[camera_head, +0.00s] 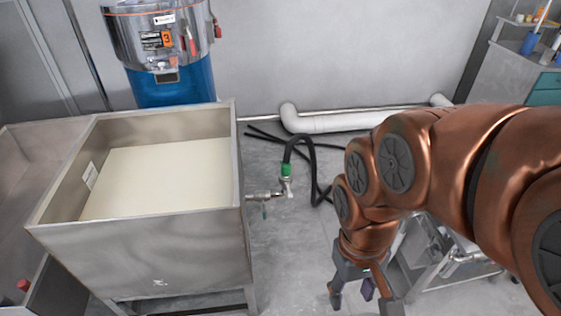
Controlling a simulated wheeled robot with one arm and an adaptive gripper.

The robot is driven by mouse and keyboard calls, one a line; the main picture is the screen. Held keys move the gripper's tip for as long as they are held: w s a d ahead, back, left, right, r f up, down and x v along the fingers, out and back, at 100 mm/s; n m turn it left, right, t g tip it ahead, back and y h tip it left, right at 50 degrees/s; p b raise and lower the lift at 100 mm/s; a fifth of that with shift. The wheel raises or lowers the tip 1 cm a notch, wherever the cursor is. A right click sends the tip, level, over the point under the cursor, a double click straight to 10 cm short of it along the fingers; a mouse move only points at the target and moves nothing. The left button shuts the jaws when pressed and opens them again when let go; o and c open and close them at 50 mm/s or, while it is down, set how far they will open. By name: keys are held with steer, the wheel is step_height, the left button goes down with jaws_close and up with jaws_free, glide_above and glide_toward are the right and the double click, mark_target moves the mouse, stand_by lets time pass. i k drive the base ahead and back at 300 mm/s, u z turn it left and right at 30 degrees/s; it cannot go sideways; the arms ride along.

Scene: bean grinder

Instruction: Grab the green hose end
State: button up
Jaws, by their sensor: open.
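The green hose end (286,170) is a short green collar on a black hose (308,150). A pale metal fitting shows just below it. It sits to the right of the steel tank, above and a little right of the tank's outlet valve (264,196); I cannot tell whether the two are joined. My gripper (362,300) hangs at the bottom of the view, fingers pointing down, open and empty. It is apart from the hose end, below and to the right of it in the picture.
A steel tank (150,255) with pale contents stands at the left. A blue and steel machine (172,82) is behind it. A white pipe (335,122) runs along the wall. A metal cart (440,262) stands right of my gripper. Floor between tank and gripper is clear.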

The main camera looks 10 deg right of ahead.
mark_target(286, 169)
steer(key=z, duration=0.05)
steer(key=k, duration=0.45)
steer(key=u, duration=0.65)
steer(key=i, duration=1.25)
steer(key=u, duration=0.2)
